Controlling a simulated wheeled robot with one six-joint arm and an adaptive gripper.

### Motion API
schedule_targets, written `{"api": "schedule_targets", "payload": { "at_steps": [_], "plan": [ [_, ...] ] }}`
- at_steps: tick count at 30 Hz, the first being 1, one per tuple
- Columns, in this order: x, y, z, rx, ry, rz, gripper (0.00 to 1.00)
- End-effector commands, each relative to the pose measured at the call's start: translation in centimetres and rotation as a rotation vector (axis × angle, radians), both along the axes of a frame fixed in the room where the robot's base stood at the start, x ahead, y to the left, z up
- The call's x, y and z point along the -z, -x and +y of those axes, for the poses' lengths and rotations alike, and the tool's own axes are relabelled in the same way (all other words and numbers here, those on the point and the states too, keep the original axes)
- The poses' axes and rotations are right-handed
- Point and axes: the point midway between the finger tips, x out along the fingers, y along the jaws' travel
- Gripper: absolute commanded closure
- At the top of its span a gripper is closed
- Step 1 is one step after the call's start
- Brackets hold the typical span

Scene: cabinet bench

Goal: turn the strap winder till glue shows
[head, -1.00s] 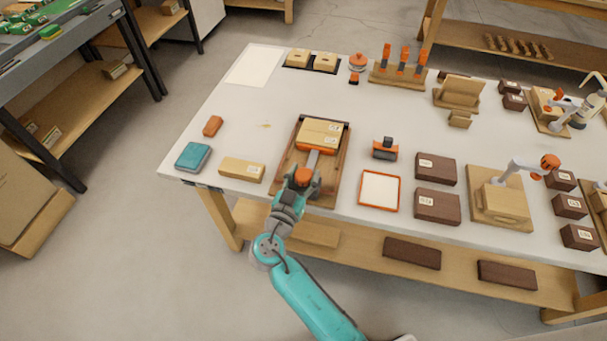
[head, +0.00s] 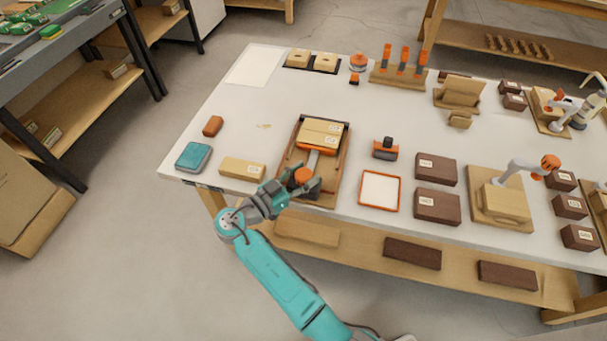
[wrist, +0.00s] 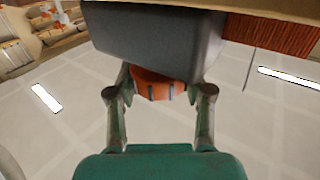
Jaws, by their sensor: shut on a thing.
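A wooden frame (head: 337,182) near the front edge of the bench holds a cardboard box (head: 321,132). A grey strap (head: 314,160) runs from the box's front towards the orange winder knob (head: 303,175). My gripper (head: 302,186) is shut on the knob, reaching in from the front left. In the wrist view the orange knob (wrist: 158,86) sits between both fingers, beneath a large dark grey block (wrist: 150,42). I cannot make out any glue on the strap; the fingers partly cover the knob.
A tan box (head: 242,168) and a teal block (head: 193,157) lie to the left. An orange-rimmed white tray (head: 379,190) and an orange-and-black tool (head: 386,149) stand to the right, with dark boxes (head: 436,168) beyond. The bench behind the left-hand items is mostly clear.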

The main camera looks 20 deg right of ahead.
Motion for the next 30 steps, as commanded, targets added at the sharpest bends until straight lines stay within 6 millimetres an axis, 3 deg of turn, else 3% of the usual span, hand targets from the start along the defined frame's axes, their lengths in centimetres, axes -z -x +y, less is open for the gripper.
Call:
{"api": "schedule_targets", "payload": {
  "at_steps": [9,10,13,23,30],
  "plan": [
    [0.0,0.0,0.0,0.008,-0.001,0.000,0.83],
    [0.0,0.0,0.0,0.008,-0.001,0.000,0.46],
    [0.0,0.0,0.0,0.008,-0.001,0.000,0.23],
    [0.0,0.0,0.1,0.007,0.000,0.000,0.23],
    [0.0,0.8,2.7,0.003,0.000,0.000,0.23]
  ]
}}
